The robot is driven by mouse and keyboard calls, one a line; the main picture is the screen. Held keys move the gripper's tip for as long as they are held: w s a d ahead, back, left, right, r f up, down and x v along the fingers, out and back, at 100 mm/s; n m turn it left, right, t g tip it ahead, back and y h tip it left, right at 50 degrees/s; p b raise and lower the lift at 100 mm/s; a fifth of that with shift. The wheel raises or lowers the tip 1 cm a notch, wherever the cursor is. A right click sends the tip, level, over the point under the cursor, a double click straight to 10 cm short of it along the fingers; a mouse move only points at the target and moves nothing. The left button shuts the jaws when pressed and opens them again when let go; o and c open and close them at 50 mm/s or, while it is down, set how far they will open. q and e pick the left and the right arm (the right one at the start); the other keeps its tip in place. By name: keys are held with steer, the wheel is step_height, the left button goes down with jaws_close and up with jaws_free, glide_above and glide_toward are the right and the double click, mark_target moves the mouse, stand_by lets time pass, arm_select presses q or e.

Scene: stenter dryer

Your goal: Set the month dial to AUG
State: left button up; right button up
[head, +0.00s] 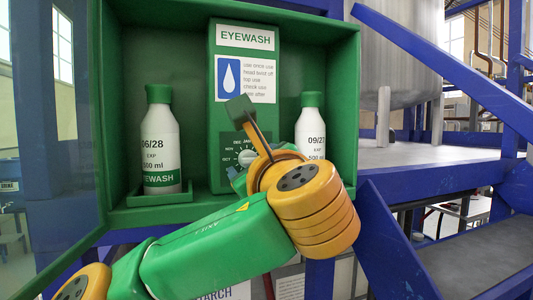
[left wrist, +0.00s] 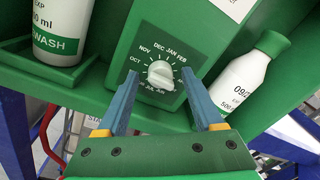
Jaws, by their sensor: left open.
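The month dial is a round white knob (left wrist: 160,73) on the front of a green eyewash box (head: 228,120). In the left wrist view OCT, NOV, DEC, JAN and FEB are readable around its upper side, with small lettering below. AUG is not clearly readable, and I cannot tell which month the knob points at. In the head view the dial (head: 246,157) is partly covered by my left arm. My left gripper (left wrist: 159,84) is open, its two blue-grey fingers spread on either side of the knob, apparently not touching it. My right gripper is not in view.
A white bottle marked 06/28 (head: 160,140) stands left of the box on a green tray (head: 150,197). A bottle marked 09/27 (head: 311,125) stands close to its right. The green cabinet's walls (head: 345,110) enclose them. A blue stair frame (head: 395,240) lies to the right.

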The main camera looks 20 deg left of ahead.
arm_select(q)
steer(key=shift+s+d, duration=0.15)
steer(key=c, duration=0.4)
jaws_close()
steer(key=shift+f+n+b, duration=0.1)
steer(key=shift+n+b, duration=0.25)
steer(key=shift+n, duration=0.05)
steer(key=shift+n+y+b, duration=0.3)
steer(key=shift+n+b, duration=2.3)
steer(key=shift+n, duration=3)
